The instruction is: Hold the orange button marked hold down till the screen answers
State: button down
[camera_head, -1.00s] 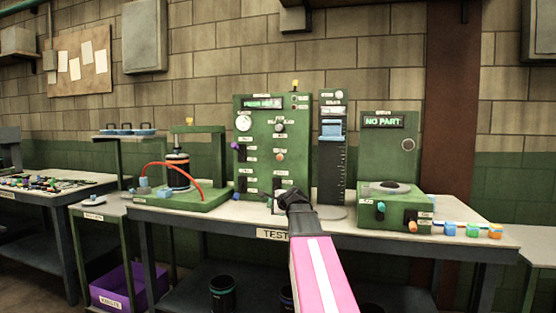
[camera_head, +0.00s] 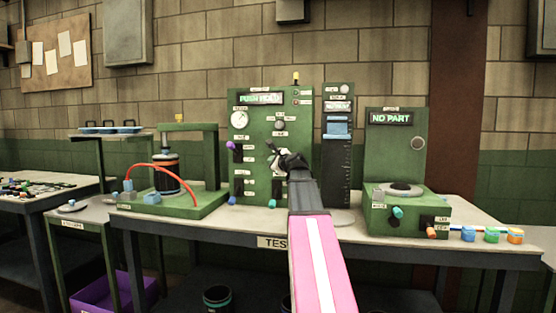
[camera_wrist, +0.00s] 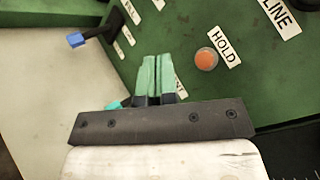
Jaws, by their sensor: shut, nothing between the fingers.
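The orange button (camera_wrist: 207,59) sits on the green panel beside a white label (camera_wrist: 225,46) reading HOLD in the wrist view. My gripper (camera_wrist: 157,58) is shut and empty, its green fingertips left of the button in that view and apart from it. In the head view my gripper (camera_head: 272,147) is raised in front of the middle of the green test panel (camera_head: 240,180) and hides the button there. The lit screen (camera_head: 261,98) at the panel's top appears to read PUSH HOLD.
A slide-scale column (camera_head: 337,170) stands right of the panel. Further right is a green unit with a NO PART screen (camera_head: 391,118). A stand with a red hose (camera_head: 165,166) is at the left. A lever with a blue tip (camera_wrist: 77,39) juts from the panel in the wrist view.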

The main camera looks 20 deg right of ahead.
jog(key=shift+w, duration=0.1)
jog(key=w+d, duration=0.5)
jog(key=w, duration=0.2)
dwell(0.4)
jog(key=shift+w, duration=0.15)
dwell(1.8)
jog(key=shift+w+d, duration=0.2)
jog(key=shift+w, duration=0.05)
jog(key=shift+w+d, duration=0.2)
jog(key=shift+w, duration=0.1)
dwell(2.6)
jog(key=shift+s, duration=0.1)
dwell(0.6)
jog(key=shift+s+a, duration=0.45)
jog(key=shift+s, duration=0.1)
